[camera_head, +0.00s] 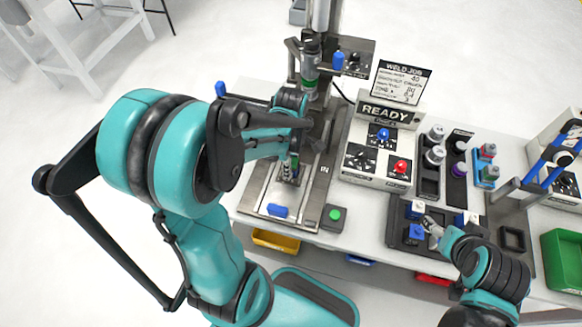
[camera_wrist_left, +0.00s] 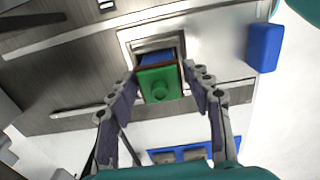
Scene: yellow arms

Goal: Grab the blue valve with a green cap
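The blue valve with a green cap (camera_wrist_left: 158,84) sits in a square metal socket (camera_wrist_left: 128,38) on the fixture plate in the left wrist view. Its green cap faces the camera, and only a little of the blue body shows behind it. My left gripper (camera_wrist_left: 160,72) is open, with one finger on each side of the cap. The fingertips are very close to its sides; firm contact is not visible. In the head view my left gripper (camera_head: 291,160) reaches down over the fixture and mostly hides the valve. My right gripper (camera_head: 434,230) is low over the dark tray, beside a blue part (camera_head: 416,232); its fingers are too small to read.
The fixture's metal column (camera_head: 320,90) stands close behind my left gripper. A blue block (camera_head: 278,211) lies at the plate's front, near a green button (camera_head: 335,214). The READY control box (camera_head: 375,150) stands right of the fixture. A dark tray (camera_head: 398,238) holds several parts.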

